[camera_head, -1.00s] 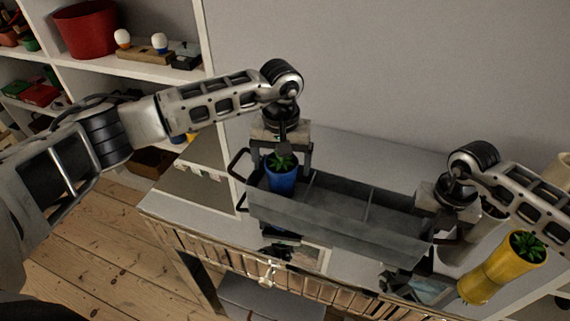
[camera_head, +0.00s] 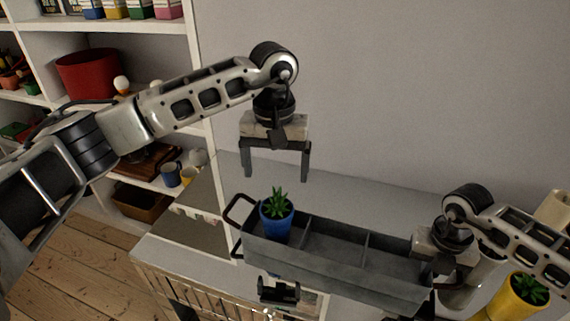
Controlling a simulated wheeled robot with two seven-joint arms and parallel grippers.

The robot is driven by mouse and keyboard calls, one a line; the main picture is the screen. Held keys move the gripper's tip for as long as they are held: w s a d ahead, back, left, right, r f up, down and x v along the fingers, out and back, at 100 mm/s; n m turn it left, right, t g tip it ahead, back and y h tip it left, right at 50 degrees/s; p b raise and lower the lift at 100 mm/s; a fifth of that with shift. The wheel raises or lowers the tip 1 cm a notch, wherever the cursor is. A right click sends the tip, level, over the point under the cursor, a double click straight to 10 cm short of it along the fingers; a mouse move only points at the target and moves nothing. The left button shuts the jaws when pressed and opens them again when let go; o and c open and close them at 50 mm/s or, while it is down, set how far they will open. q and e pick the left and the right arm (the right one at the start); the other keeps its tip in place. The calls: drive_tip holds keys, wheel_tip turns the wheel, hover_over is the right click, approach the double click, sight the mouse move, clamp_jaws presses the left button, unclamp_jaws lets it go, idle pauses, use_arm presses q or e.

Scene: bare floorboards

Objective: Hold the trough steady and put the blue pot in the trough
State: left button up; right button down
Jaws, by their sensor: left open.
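The grey trough (camera_head: 340,275) stands on the light grey top of a cabinet, with dividers making compartments. The blue pot (camera_head: 276,226), holding a green succulent, sits upright in the trough's left end compartment; its base is hidden by the front wall. My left gripper (camera_head: 276,176) is open and empty above and slightly behind the pot, clear of the plant. My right gripper (camera_head: 434,272) is at the trough's right end and appears shut on it; its fingertips are partly hidden.
A yellow pot (camera_head: 518,298) with a succulent stands at the right, near my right arm. A white shelf unit at the left holds a red pot (camera_head: 92,74) and mugs (camera_head: 180,174). The cabinet top behind the trough is clear.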

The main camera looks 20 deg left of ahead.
drive_tip(key=c, duration=1.6)
unclamp_jaws()
